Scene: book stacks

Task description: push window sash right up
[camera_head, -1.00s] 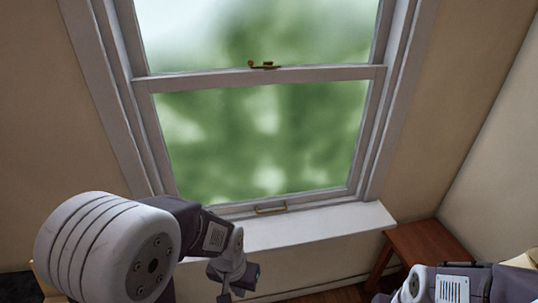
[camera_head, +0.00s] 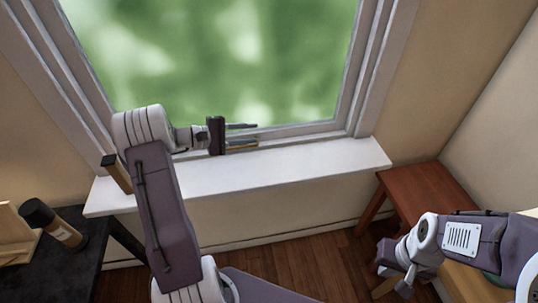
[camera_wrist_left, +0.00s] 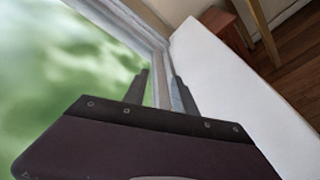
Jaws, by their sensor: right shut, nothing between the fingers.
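The window sash (camera_head: 300,130) shows its glass and bottom rail above the white sill (camera_head: 270,175); the rail appears close to the sill. A brass handle (camera_head: 243,144) is on the rail, partly hidden by my left gripper. My left gripper (camera_head: 256,133) is open, its fingers pointing right along the rail at the handle. In the left wrist view its fingers (camera_wrist_left: 162,85) are apart, with the pale window frame seen beyond; I cannot tell whether they touch the handle. My right gripper (camera_head: 398,282) is shut and empty at the lower right, away from the window.
A reddish wooden table (camera_head: 430,195) stands right of the sill. A dark table (camera_head: 75,260) at the left bears a dark-capped bottle (camera_head: 52,224). The sill's right part is clear.

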